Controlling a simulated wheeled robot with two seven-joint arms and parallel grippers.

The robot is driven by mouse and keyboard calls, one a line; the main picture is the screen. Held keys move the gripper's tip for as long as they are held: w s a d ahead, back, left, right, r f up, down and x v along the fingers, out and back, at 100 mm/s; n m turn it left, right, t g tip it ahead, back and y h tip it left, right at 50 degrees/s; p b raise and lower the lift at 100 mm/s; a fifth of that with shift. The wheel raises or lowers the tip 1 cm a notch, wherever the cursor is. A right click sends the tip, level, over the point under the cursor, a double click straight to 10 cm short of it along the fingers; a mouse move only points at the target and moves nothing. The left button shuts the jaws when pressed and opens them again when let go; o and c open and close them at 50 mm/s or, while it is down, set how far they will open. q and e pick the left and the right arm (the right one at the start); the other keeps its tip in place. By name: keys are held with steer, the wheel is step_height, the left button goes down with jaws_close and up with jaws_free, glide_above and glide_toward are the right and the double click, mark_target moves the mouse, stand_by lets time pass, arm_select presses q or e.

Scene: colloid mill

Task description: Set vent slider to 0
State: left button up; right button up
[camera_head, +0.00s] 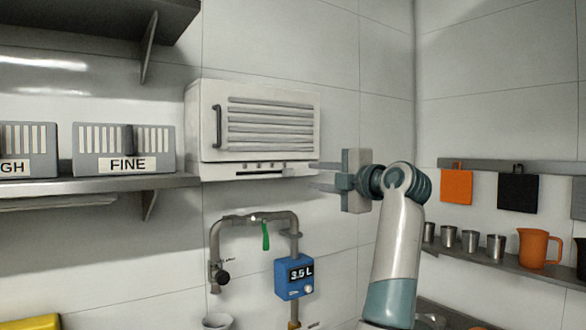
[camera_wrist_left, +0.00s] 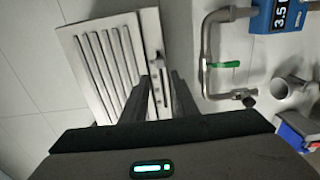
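The white vent unit (camera_head: 270,125) with slats and a dark handle hangs on the tiled wall. It also shows turned on its side in the left wrist view (camera_wrist_left: 98,62). Along its lower edge runs the slider strip (camera_head: 258,167) with dark marks; a small pale knob (camera_head: 289,171) sits towards its right end. Scale numbers are too small to read. My left gripper (camera_head: 316,176) is just right of the strip's right end, fingers pointing left, open with a gap between them. In the left wrist view its fingers (camera_wrist_left: 163,82) are apart, near the strip. My right gripper is out of view.
Below the vent are pipes (camera_head: 214,245) with a green lever (camera_head: 265,236) and a blue 3.5 L meter (camera_head: 294,277). A shelf (camera_head: 100,187) with a FINE box (camera_head: 124,150) is at left. An orange jug (camera_head: 538,249) and metal cups stand at right.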

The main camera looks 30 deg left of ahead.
mark_target(291, 173)
arm_select(q)
steer(key=p+x, duration=0.4)
steer(key=x, duration=0.6)
steer(key=shift+r, duration=0.15)
steer(key=shift+w+a+p, duration=0.2)
steer(key=shift+a+p, duration=0.2)
steer(key=shift+a, duration=0.15)
jaws_close()
